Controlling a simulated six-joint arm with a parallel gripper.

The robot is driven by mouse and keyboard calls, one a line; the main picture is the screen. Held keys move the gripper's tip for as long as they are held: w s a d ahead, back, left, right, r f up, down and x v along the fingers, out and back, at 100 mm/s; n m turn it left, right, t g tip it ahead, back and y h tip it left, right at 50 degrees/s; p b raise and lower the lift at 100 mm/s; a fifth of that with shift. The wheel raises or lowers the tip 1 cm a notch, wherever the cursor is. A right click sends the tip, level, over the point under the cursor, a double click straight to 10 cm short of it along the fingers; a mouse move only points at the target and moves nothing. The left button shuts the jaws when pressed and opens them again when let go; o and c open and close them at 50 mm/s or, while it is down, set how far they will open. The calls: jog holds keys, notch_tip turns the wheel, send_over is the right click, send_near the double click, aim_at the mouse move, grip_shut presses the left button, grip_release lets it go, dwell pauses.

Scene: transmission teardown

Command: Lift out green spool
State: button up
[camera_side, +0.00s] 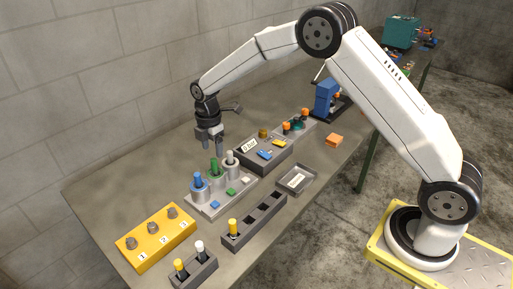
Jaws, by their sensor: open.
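The green spool (214,166) stands upright in the middle one of three metal cylinders on a light grey plate (206,209). A blue spool (197,180) stands in the cylinder to its left and a white spool (230,158) in the one to its right. My gripper (210,149) is open and empty, pointing down just above the green spool's top. The fingertips look close to it, but I cannot tell the exact gap. The lower part of the green spool is hidden inside its cylinder.
A yellow numbered block (157,240) and a dark rack (254,222) with a yellow-topped peg stand in front. A small dark holder (194,272) is nearest. A dark grey box (263,156) and a shallow tray (297,180) lie to the right. The back-left table is clear.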

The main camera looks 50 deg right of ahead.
aim_at(213, 159)
jog(key=shift+f, duration=0.1)
jog(key=shift+f, duration=2.5)
grip_shut()
